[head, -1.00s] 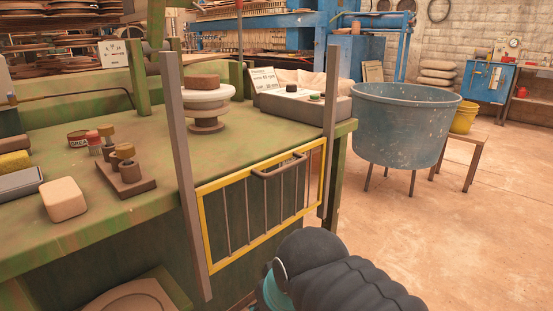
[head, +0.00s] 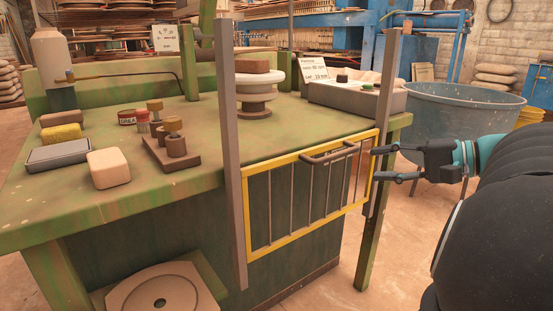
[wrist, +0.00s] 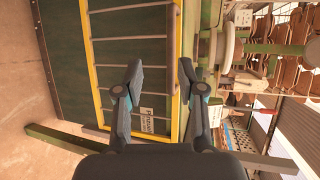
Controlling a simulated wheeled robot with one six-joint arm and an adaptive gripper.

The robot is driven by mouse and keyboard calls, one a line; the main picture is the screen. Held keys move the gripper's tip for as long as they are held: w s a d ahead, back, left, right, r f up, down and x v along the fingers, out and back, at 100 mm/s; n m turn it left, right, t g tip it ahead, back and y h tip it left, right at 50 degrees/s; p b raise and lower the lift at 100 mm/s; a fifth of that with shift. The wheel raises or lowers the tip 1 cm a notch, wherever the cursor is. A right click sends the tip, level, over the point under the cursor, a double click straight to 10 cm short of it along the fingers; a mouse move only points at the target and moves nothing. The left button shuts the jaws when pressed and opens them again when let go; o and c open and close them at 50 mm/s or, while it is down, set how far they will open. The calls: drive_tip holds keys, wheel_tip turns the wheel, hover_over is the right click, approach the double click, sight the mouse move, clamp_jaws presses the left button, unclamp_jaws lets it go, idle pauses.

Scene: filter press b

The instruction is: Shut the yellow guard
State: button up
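The yellow guard (head: 262,252) is a yellow frame with grey vertical bars and a brown-grey handle (head: 330,153) along its top. It hangs low between two upright grey posts, its top edge near the bench top's height. My gripper (head: 374,164) is at the right end of the guard, beside the right post, with its fingers pointing left. In the wrist view my gripper (wrist: 160,66) has its two fingers spread apart with nothing between them. The guard (wrist: 88,60) shows turned sideways there, and the handle (wrist: 171,50) lies ahead, between the lines of the fingers.
The left post (head: 231,150) and right post (head: 387,110) rise above the green bench (head: 200,190). A grey control box (head: 350,97) and a white-and-brown round stack stand behind the guard. A blue tub (head: 465,115) is at the right. The floor in front is clear.

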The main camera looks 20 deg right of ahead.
sight(342, 155)
drive_tip(key=shift+t+y, duration=0.3)
drive_tip(key=shift+t, duration=0.4)
drive_tip(key=x, duration=0.3)
drive_tip(key=w+d+b+x, duration=0.1)
drive_tip(key=x, duration=0.6)
drive_tip(key=shift+w+d+r+b, duration=0.15)
drive_tip(key=shift+w+b, duration=0.15)
drive_tip(key=shift+w, duration=0.1)
clamp_jaws()
